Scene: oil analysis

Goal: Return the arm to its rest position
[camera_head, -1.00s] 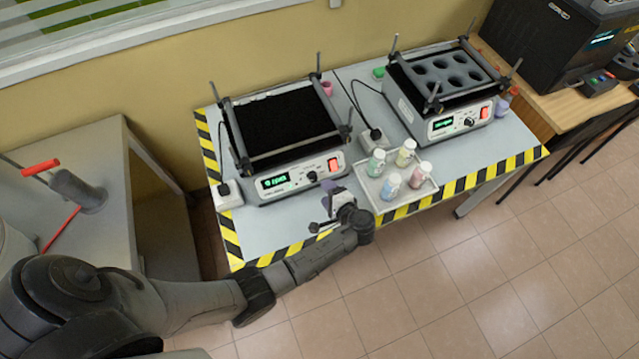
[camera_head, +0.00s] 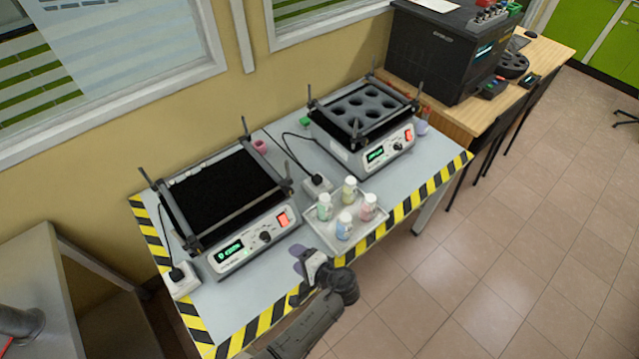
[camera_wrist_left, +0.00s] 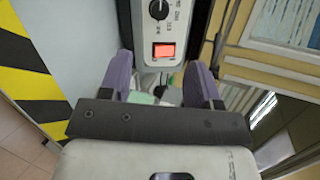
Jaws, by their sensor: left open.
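My left arm comes in from the bottom of the head view. Its gripper (camera_head: 300,262) is over the front edge of the table (camera_head: 245,290), left of the tray and in front of the left shaker. In the left wrist view its two purple fingers (camera_wrist_left: 160,85) stand apart with nothing held between them. A shaker front panel with a lit red switch (camera_wrist_left: 164,51) lies beyond the fingers. My right gripper does not show.
A tray (camera_head: 325,240) with several capped bottles stands right of the gripper. The left shaker (camera_head: 262,237) and the right shaker (camera_head: 370,155) stand behind. Striped tape (camera_head: 440,180) marks the table edge. The floor (camera_head: 470,270) in front is clear.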

